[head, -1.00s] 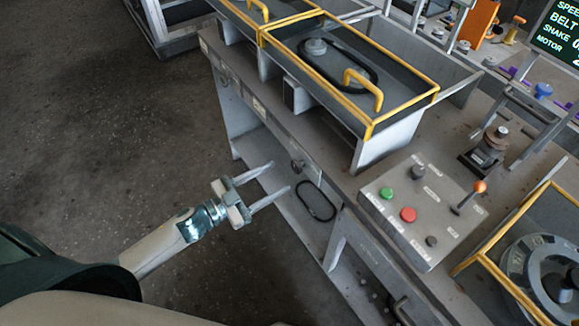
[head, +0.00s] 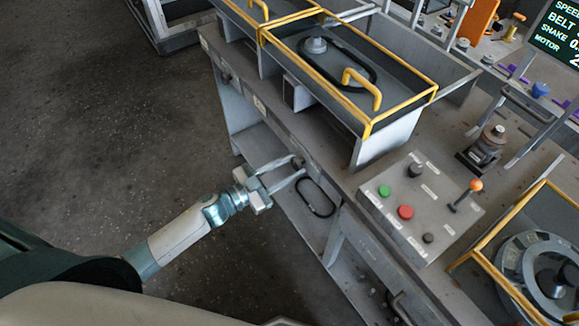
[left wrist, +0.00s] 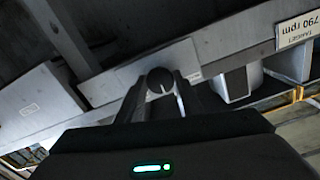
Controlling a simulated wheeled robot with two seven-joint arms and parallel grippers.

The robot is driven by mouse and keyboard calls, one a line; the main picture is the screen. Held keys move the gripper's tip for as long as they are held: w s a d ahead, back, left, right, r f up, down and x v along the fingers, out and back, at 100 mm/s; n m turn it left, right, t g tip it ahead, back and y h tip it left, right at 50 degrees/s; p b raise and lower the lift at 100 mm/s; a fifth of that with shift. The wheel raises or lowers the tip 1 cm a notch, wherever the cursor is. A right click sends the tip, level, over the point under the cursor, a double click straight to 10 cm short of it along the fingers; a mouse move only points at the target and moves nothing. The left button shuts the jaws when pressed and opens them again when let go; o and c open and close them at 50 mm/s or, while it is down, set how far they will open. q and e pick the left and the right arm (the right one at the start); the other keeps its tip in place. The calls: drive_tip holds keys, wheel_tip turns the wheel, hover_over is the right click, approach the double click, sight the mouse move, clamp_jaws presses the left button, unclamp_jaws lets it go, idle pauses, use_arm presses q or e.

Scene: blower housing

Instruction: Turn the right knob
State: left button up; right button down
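The right knob is a small dark round knob on the front face of the grey bench. In the left wrist view the knob (left wrist: 160,82) shows between my two fingertips, with a pale slot or line on its face. In the head view my left gripper (head: 298,164) reaches the bench front from the left, its fingers apart and their tips at the knob, which they largely hide. My left gripper also shows in the left wrist view (left wrist: 160,98), open, with the knob between the tips. I cannot tell whether the fingers touch it. My right gripper is not in view.
A control box (head: 421,209) with green and red buttons and an orange-tipped lever stands on the bench. A dark oval ring (head: 316,198) lies below the gripper. The floor at left is clear.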

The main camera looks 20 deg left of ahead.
use_arm(q)
drive_tip(key=shift+m, duration=0.4)
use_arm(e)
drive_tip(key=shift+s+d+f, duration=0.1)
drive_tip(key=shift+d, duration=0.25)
use_arm(q)
drive_tip(key=shift+m, duration=0.3)
drive_tip(key=shift+m+b, duration=0.3)
drive_tip(key=shift+m, duration=0.7)
drive_tip(key=m, duration=0.3)
drive_tip(key=shift+m+b, duration=0.3)
drive_tip(key=shift+b, duration=0.1)
drive_tip(key=m+b, duration=0.1)
drive_tip(key=m, duration=0.2)
drive_tip(key=shift+m, duration=1)
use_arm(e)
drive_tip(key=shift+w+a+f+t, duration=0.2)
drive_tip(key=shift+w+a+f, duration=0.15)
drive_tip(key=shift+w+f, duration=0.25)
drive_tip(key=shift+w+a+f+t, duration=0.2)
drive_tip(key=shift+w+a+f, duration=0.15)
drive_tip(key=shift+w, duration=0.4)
use_arm(q)
drive_tip(key=o, duration=1.1)
drive_tip(key=shift+c, duration=0.2)
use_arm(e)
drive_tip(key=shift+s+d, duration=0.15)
